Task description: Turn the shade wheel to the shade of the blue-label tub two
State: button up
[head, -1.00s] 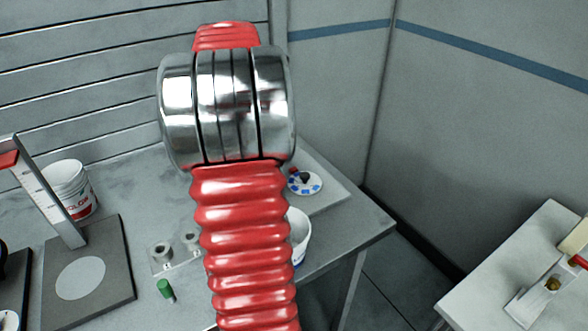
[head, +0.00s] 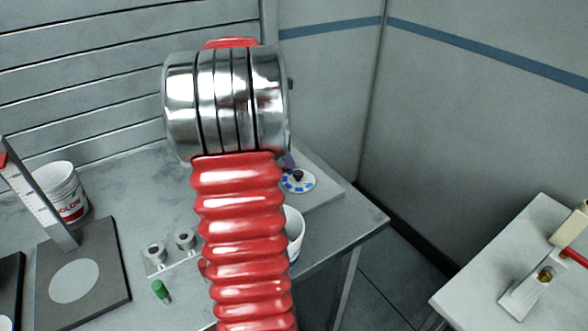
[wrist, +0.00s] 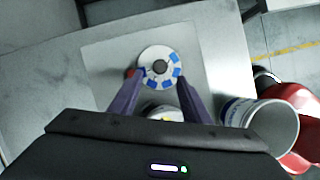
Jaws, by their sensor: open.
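The shade wheel (head: 297,181) is a white disc with blue patches around its rim and a dark knob in the middle. It lies on a pale board at the right end of the bench. In the wrist view the wheel (wrist: 174,55) is ahead of my gripper (wrist: 157,82), whose two purple fingers are apart with nothing between them at the tips. A small red mark (wrist: 131,73) sits at the wheel's left edge. A white tub with a blue band (wrist: 236,110) stands right of the fingers. Its label number cannot be read. My arm hides much of the bench in the head view.
A white tub with red lettering (head: 61,190) stands behind a grey scale plate (head: 112,262) with an upright post. A holder with two metal cups (head: 157,253) and a green-capped item (head: 160,290) are nearby. A side table (head: 470,295) stands at the right.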

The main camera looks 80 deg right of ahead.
aim_at(297, 173)
jog(key=x, duration=0.7)
jog(key=shift+c, duration=0.6)
jog(key=c, duration=0.9)
jog(key=shift+a, duration=0.2)
jog(key=shift+d, duration=0.1)
